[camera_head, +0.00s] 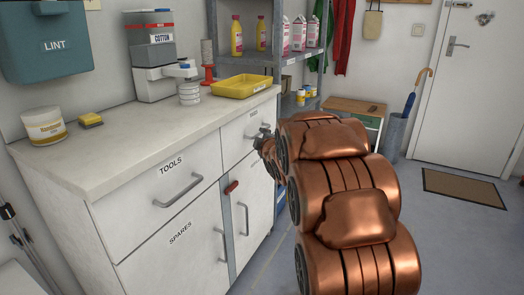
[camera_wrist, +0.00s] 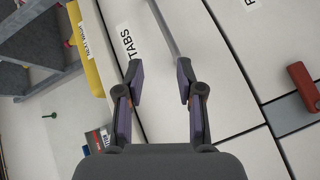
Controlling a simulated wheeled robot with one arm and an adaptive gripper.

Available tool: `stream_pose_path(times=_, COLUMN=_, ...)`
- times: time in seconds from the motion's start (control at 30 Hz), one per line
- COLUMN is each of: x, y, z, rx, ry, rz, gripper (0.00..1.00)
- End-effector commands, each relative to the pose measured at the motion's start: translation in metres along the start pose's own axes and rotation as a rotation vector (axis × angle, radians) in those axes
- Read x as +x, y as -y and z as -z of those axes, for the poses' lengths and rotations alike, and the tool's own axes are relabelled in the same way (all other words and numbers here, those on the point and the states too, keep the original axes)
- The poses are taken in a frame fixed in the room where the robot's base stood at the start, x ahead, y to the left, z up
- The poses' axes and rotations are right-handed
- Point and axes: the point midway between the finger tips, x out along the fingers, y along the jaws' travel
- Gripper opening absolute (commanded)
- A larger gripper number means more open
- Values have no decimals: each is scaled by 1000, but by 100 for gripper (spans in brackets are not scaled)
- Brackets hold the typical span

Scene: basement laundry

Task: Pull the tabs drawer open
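The tabs drawer (camera_head: 236,134) is the upper right drawer of the white cabinet and looks shut. In the wrist view its front (camera_wrist: 160,110) carries a TABS label (camera_wrist: 127,40). Its grey bar handle (camera_wrist: 165,28) runs from the top edge down to near the right fingertip. I cannot tell whether a finger touches the handle. In the head view my gripper (camera_head: 265,138) is at the drawer, and my copper arm partly hides this area.
The tools drawer (camera_head: 165,190) and spares door (camera_head: 180,245) are to the left. A red catch (camera_head: 231,187) sits on the cabinet front. A yellow tray (camera_head: 242,87) stands on the worktop (camera_head: 130,150) above the drawer.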

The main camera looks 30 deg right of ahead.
Motion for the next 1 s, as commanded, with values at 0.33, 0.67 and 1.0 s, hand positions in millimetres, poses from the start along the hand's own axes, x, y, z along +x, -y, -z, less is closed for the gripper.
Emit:
stream_pose_path(times=0.33, x=44, y=22, z=-39, rx=-196, ry=-115, rz=-242, gripper=37)
stream_pose_path(times=0.67, x=56, y=17, z=-39, rx=-228, ry=-134, rz=-283, gripper=37)
stream_pose_path(times=1.0, x=88, y=10, z=-34, rx=-226, ry=-134, rz=-281, gripper=37)
